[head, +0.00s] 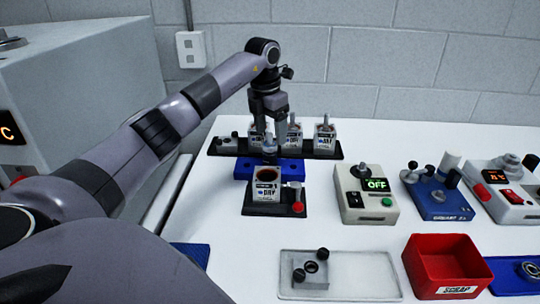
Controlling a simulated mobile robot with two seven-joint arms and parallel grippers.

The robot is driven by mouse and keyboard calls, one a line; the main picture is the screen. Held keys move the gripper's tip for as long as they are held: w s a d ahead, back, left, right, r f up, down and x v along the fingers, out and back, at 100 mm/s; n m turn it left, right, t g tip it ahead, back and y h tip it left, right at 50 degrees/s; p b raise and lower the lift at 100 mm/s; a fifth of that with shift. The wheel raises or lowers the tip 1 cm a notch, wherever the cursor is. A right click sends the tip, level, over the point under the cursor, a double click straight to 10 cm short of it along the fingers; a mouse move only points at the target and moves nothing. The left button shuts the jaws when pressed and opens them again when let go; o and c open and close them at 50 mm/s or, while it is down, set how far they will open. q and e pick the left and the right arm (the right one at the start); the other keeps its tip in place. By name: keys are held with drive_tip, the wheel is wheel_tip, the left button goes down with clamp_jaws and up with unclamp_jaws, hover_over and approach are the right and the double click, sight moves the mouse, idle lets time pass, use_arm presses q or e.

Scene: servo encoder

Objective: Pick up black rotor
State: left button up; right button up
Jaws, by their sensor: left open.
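My left gripper (269,134) points straight down at the back of the table, over a blue fixture block (243,168). Its fingers are apart, around or just in front of a small greyish cylindrical part (269,148) on the block. I cannot tell whether they touch it. No part is clearly identifiable as the black rotor. Small black round pieces (323,254) show on a grey block (300,270) in a clear tray (365,280) at the front. My right gripper is not in view.
A black rack (325,155) with several white-labelled units stands behind the gripper. A labelled cup-like unit (267,188) on a black base is just in front. A tester marked OFF (365,200), a blue press (438,198) and a red scrap bin (445,268) are to the right.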

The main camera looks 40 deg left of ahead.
use_arm(q)
wheel_tip(320, 180, down, 3)
drive_tip(key=shift+s+f, duration=0.15)
drive_tip(key=shift+f, duration=0.05)
drive_tip(key=shift+f+p, duration=0.3)
drive_tip(key=shift+f, duration=0.35)
drive_tip(key=shift+r, duration=0.1)
clamp_jaws()
wheel_tip(320, 180, up, 20)
drive_tip(key=shift+p, duration=0.35)
